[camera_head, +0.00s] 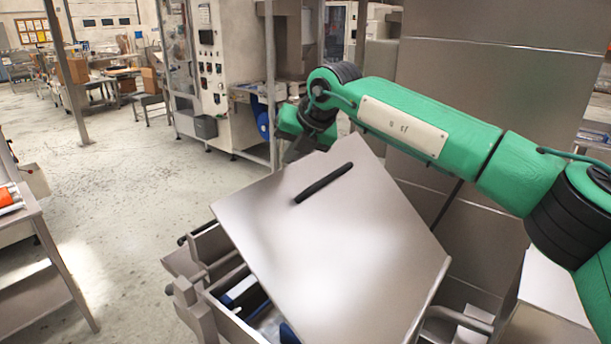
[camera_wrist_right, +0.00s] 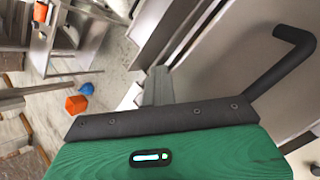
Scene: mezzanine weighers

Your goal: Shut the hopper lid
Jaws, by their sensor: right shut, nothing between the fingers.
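The hopper lid (camera_head: 335,245) is a flat grey metal panel with a black bar handle (camera_head: 323,183). It stands tilted, partly raised over the open hopper (camera_head: 205,300), whose inside shows below its left edge with blue items in it. My right gripper (camera_head: 295,150) is at the lid's upper edge, beyond the handle, with its jaws shut and empty. In the right wrist view the shut fingers (camera_wrist_right: 158,80) lie beside the lid panel (camera_wrist_right: 235,55), and the black handle (camera_wrist_right: 287,62) is to their right, apart from them. Whether the fingers touch the lid is unclear. My left gripper is not visible.
A tall grey metal housing (camera_head: 490,90) stands behind my right arm. A side table (camera_head: 35,235) with orange items is at the left. Open floor (camera_head: 110,180) lies between it and the hopper. An orange block (camera_wrist_right: 76,104) shows in the right wrist view.

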